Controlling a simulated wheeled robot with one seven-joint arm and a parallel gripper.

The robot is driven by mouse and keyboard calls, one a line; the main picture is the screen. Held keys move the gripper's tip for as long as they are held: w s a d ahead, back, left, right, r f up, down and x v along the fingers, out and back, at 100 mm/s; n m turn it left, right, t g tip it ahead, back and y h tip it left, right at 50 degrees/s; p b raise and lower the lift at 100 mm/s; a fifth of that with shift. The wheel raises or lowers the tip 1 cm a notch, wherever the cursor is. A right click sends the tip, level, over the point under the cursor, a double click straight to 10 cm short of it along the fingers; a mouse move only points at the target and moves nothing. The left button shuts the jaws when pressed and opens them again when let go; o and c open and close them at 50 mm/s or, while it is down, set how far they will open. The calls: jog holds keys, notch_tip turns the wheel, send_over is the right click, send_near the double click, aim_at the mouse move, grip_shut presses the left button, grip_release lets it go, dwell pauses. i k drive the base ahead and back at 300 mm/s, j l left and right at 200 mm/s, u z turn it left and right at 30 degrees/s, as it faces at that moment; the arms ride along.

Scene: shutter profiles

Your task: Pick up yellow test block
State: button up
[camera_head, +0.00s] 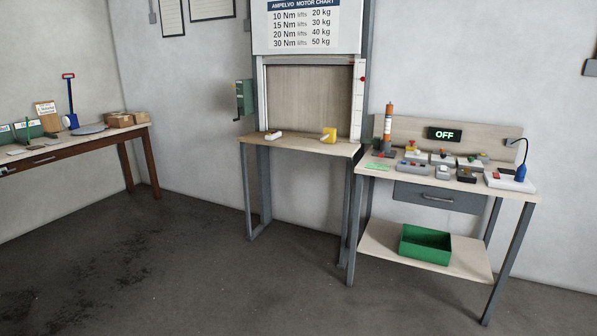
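A yellow block (329,134) sits on the right part of the small wooden table (305,146) in the middle of the head view. It stands close to the white vertical scale at the table's right side. A small pale part juts from its left side. My gripper is not in view.
A white part (273,136) lies on the same table, left of the yellow block. A workbench (520,193) with several devices and a green bin (425,245) on its lower shelf stands at right. A brown table (85,138) stands at left. The dark floor in front is clear.

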aim_at(330, 133)
jog(key=i, duration=4.15)
